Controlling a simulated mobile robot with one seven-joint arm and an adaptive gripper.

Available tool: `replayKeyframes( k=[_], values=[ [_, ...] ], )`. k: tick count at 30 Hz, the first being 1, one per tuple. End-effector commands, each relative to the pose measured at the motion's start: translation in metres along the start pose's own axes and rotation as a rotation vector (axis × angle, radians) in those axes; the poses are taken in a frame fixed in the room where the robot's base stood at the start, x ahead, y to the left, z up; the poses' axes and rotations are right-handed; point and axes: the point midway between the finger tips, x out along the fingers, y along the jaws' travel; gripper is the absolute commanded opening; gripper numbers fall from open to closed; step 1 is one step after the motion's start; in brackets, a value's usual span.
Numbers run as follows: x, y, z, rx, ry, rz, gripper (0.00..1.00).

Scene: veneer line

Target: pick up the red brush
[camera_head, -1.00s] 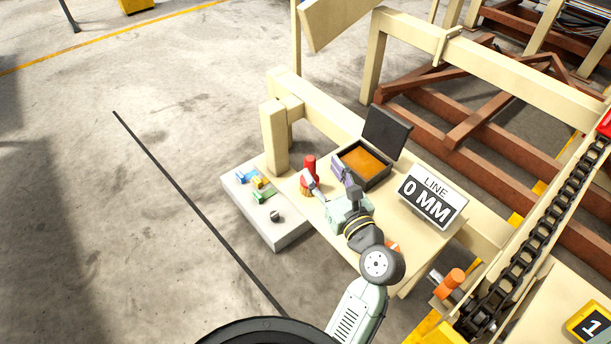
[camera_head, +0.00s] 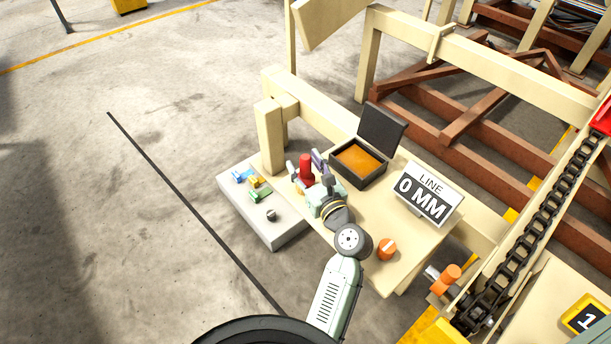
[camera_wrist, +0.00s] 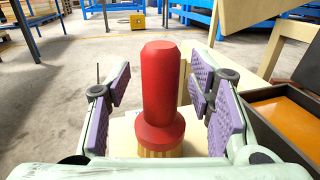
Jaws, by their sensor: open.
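The red brush (camera_head: 306,168) stands upright on the wooden table (camera_head: 375,210), near its left end. In the wrist view the red brush (camera_wrist: 159,98) shows a thick red handle, a flared base and tan bristles at the bottom. My gripper (camera_head: 305,172) is at the brush, with its fingers on either side of the handle. In the wrist view my gripper (camera_wrist: 160,95) is open, its purple pads apart from the handle, with a gap on both sides.
An open dark box (camera_head: 348,176) with orange contents stands right of the brush. A sign reading "LINE 0 MM" (camera_head: 425,195) and an orange knob-like piece (camera_head: 387,249) are also on the table. A pale tray (camera_head: 262,228) with small coloured items lies left. A wooden post (camera_head: 271,135) rises behind.

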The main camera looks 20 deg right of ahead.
Motion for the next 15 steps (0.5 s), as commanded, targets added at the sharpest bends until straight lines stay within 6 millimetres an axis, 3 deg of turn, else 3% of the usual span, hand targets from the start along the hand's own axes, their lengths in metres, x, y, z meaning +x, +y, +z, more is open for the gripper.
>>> replayKeyframes(
  k=[5,15],
  values=[
    [0.0000,-0.0001,-0.0001,0.000,0.000,0.000,0.48],
    [-0.0003,-0.0002,0.0001,0.000,0.000,0.000,0.26]
  ],
)
